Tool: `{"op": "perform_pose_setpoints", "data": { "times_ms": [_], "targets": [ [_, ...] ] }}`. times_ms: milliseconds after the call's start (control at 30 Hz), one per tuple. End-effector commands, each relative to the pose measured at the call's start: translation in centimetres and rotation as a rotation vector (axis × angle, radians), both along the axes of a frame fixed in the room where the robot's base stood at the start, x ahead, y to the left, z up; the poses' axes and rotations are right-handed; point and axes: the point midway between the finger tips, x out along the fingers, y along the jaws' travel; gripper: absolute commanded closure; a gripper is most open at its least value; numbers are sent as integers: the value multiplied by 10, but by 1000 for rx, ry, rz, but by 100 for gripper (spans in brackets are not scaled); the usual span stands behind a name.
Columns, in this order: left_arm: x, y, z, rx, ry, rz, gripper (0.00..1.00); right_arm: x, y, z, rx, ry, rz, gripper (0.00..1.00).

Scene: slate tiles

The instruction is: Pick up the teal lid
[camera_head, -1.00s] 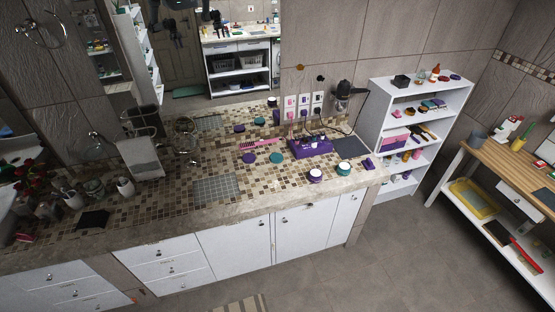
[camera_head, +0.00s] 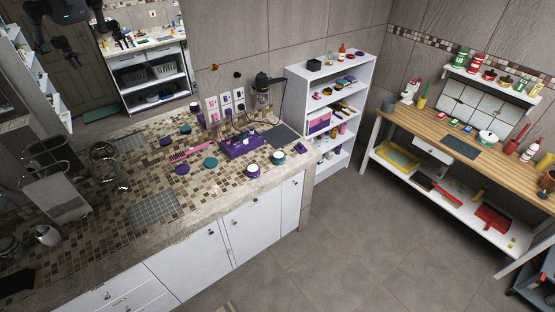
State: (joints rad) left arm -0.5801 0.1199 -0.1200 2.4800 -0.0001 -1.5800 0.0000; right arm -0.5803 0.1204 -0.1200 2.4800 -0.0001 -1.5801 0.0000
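The teal lid (camera_head: 210,162) is a flat round disc lying on the mosaic-tiled counter, just in front of the pink comb (camera_head: 188,154). A purple lid (camera_head: 182,169) lies to its left. To its right are the purple tray (camera_head: 241,145), a purple jar with a white top (camera_head: 252,171) and a teal jar with a white top (camera_head: 278,158). Farther back are another teal disc (camera_head: 185,129) and a purple disc (camera_head: 165,141); I cannot tell whether these are mirror reflections. Neither of my grippers shows directly; dark robot parts appear only at the top left, in the mirror.
A white shelf unit (camera_head: 296,92) stands right of the counter. A wooden workbench (camera_head: 447,140) with many items stands farther right. A hair dryer (camera_head: 263,88) and sockets are behind the tray. The grey floor (camera_head: 335,235) in front of the counter is clear.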

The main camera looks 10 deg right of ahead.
Motion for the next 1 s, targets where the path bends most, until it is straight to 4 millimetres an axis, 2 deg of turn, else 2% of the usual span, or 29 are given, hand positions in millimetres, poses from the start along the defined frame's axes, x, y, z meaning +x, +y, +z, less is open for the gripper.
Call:
{"op": "perform_pose_setpoints", "data": {
  "times_ms": [333,700,733,1000],
  "targets": [
    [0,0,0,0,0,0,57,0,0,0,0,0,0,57],
    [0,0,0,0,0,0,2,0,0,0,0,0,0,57],
    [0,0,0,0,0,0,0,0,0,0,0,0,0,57],
    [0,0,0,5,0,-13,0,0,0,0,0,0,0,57]
  ]
}}
